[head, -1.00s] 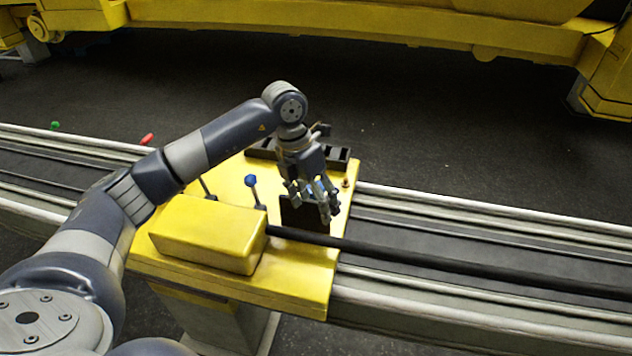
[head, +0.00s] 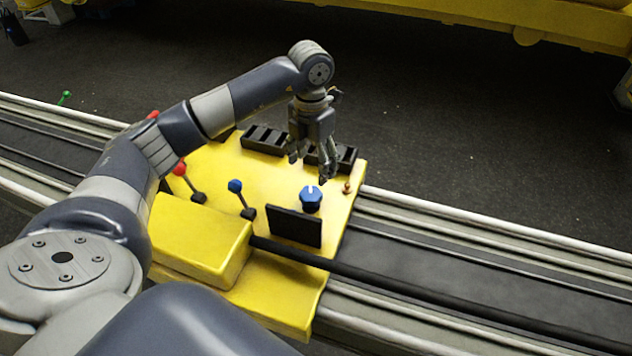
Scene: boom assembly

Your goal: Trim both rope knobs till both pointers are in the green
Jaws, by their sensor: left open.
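A blue knob (head: 311,201) with a white mark on top stands on the yellow console (head: 275,188), behind a small upright dark panel (head: 295,226). My left gripper (head: 309,170) is open and empty, pointing down above and just behind the blue knob, apart from it. I cannot make out a second rope knob; my left arm hides part of the console's left side. No pointer or green zone can be read; the dark panel shows only its plain back. My right gripper is not in view.
A blue-tipped lever (head: 236,187) and a red-tipped lever (head: 180,170) rise left of the knob. Black slotted blocks (head: 265,140) line the console's back edge. A yellow box (head: 200,238) and a black bar (head: 400,286) lie in front.

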